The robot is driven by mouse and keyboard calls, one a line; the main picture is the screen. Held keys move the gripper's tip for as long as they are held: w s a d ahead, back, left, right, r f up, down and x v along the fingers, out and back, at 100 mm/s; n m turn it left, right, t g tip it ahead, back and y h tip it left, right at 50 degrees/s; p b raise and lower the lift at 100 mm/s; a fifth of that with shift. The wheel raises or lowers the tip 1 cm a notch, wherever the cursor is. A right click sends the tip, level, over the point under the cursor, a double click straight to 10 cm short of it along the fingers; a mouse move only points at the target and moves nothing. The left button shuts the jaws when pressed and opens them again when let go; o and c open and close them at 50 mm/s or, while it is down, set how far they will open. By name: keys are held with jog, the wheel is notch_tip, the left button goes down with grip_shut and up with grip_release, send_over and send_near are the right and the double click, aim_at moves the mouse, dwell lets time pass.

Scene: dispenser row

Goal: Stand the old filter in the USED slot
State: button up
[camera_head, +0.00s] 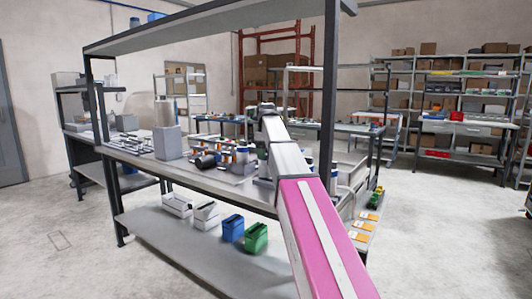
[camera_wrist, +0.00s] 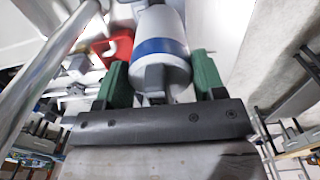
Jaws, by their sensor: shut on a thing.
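In the wrist view, my gripper (camera_wrist: 160,78) has its two green fingers closed on either side of a pale grey-white cylinder with a blue band (camera_wrist: 160,48). It looks like a filter; I cannot tell from any marking that it is the old one. I cannot pick out a slot marked USED in either view.
A red object (camera_wrist: 117,46) is left of the held cylinder in the wrist view. The bench carries a grey box (camera_head: 167,143), a dark cylinder (camera_head: 205,161) and several small bottles. A blue box (camera_head: 232,228) and a green box (camera_head: 256,238) stand on the lower shelf.

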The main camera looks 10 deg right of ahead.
jog(key=shift+f, duration=0.65)
jog(key=o, duration=1.1)
jog(key=shift+o, duration=0.2)
notch_tip(320, 180, up, 10)
jog(key=shift+r, duration=0.4)
jog(key=shift+s, duration=0.1)
